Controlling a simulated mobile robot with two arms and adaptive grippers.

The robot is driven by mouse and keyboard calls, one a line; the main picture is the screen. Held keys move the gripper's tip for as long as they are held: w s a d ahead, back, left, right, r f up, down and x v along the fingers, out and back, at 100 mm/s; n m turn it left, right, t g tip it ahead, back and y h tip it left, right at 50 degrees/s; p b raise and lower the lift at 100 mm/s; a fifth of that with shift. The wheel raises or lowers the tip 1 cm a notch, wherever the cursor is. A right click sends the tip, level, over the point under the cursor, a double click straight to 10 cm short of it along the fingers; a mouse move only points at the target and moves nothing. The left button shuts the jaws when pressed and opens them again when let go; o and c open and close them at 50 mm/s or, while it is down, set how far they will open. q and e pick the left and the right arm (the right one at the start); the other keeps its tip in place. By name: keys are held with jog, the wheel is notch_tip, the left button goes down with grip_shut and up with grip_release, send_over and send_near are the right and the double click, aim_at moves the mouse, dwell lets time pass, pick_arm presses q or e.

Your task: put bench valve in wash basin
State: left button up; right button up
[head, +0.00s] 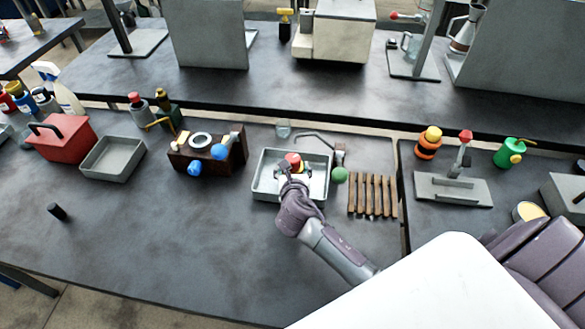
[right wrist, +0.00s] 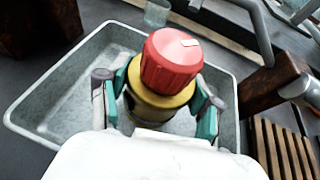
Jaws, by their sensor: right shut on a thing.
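The bench valve has a red ribbed knob and a yellow body; it shows in the head view (head: 293,160) and in the right wrist view (right wrist: 170,62). My right gripper (head: 291,173) is shut on its yellow body, one finger on each side, also seen in the right wrist view (right wrist: 158,105). The wash basin (head: 319,187) is a grey rectangular tray, also in the right wrist view (right wrist: 50,112). The valve appears over the basin, knob up. Its lower end is hidden, so I cannot tell whether it touches the floor. My left gripper is out of view.
A brown block fixture (head: 207,152) and grey tray (head: 112,158) are left.

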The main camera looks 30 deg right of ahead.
jog(key=o, duration=1.5)
jog(key=shift+f, duration=0.1)
jog(key=shift+o, duration=0.2)
jog(key=v, duration=1.2)
jog(key=shift+s, duration=0.1)
